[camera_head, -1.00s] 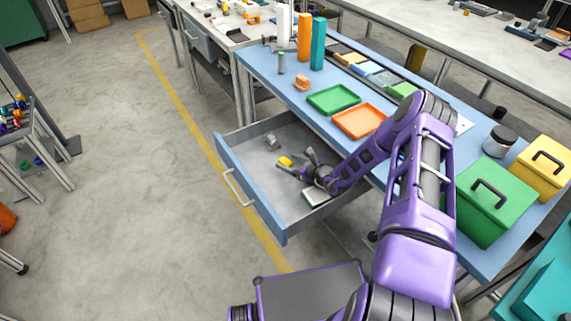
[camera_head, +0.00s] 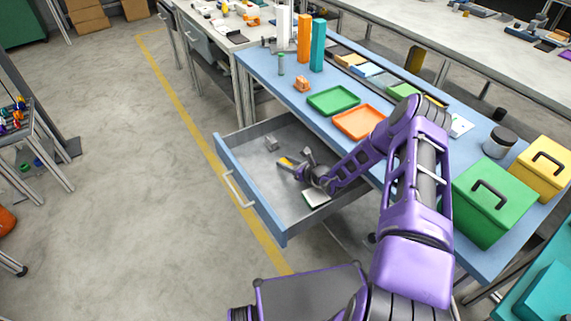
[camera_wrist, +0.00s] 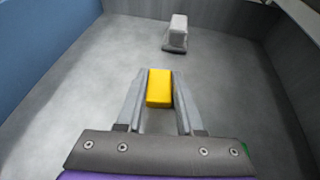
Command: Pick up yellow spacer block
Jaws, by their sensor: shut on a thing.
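The yellow spacer block (camera_wrist: 159,88) sits between my two fingers in the wrist view, near their tips. In the head view only a small part of the yellow block (camera_head: 284,161) shows, partly hidden by a finger. My gripper (camera_head: 291,164) reaches into the open drawer (camera_head: 262,207) of the blue workbench. In the wrist view my gripper (camera_wrist: 159,92) is shut on the block, with a finger along each side. I cannot tell whether the block touches the drawer floor.
A grey block (camera_wrist: 177,34) lies farther in the drawer. A white-topped piece (camera_head: 316,198) lies near the drawer's right wall, by my arm. Drawer walls surround the gripper. Green (camera_head: 333,101) and orange trays (camera_head: 358,123) are on the bench above.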

